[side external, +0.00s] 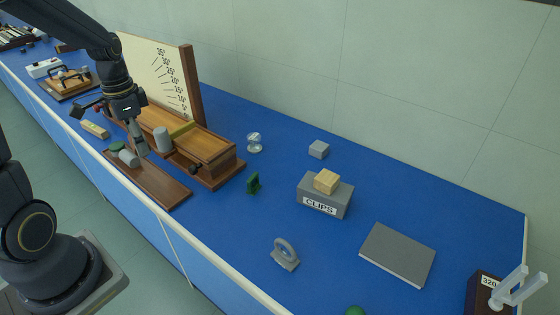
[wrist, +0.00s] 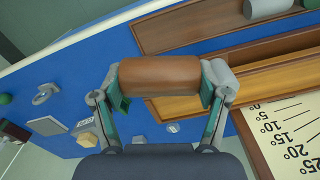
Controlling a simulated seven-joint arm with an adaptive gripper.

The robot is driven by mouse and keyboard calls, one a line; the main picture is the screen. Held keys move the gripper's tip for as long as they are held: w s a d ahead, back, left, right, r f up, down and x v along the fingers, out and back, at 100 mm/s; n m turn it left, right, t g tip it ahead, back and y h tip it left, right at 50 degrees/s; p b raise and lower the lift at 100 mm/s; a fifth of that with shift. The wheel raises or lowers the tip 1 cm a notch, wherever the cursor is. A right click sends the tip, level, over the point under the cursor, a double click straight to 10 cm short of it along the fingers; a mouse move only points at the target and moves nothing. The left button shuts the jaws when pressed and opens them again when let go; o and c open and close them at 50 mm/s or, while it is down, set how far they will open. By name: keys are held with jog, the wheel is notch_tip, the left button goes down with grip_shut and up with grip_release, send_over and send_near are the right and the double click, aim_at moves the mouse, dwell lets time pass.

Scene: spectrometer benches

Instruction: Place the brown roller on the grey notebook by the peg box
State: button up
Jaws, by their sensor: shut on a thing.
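In the wrist view, the brown roller (wrist: 160,75) lies crosswise between the fingertips of my gripper (wrist: 161,88), which is shut on its two ends. In the side view my gripper (side external: 140,146) is above the brown board at the left; I cannot make out the roller there. The grey notebook (side external: 398,254) lies flat at the right of the blue bench and is bare on top. It also shows small in the wrist view (wrist: 47,126). The dark peg box (side external: 481,293), marked 320 with pale pegs, stands to the notebook's lower right.
A wooden bench with an angle scale (side external: 160,72) stands beside my gripper. A grey roller (side external: 129,158) lies on the board. A grey CLIPS box (side external: 335,197) with a wooden block, a grey ring (side external: 285,254) and a green piece (side external: 253,183) stand between there and the notebook.

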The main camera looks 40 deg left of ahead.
jog(key=w+d+m, duration=0.4)
jog(key=w+d, duration=0.3)
jog(key=d, duration=0.3)
jog(key=w+d+m, duration=0.4)
jog(key=w+d, duration=0.3)
jog(key=d, duration=0.3)
jog(key=s+d+f+m, duration=0.1)
jog(key=s+d+m, duration=0.2)
jog(key=d, duration=0.9)
jog(key=s+d+f+m, duration=0.1)
jog(key=s+d+m, duration=0.25)
jog(key=d, duration=0.95)
send_over(369, 247)
jog(key=f, duration=0.9)
jog(key=shift+s+a, duration=0.25)
jog(key=shift+s, duration=0.15)
jog(key=shift+w+d+f, duration=0.2)
jog(key=shift+w+f, duration=0.05)
jog(key=shift+f, duration=0.15)
jog(key=shift+w+f, duration=0.1)
jog(key=shift+f, duration=1.5)
jog(key=shift+f, duration=0.15)
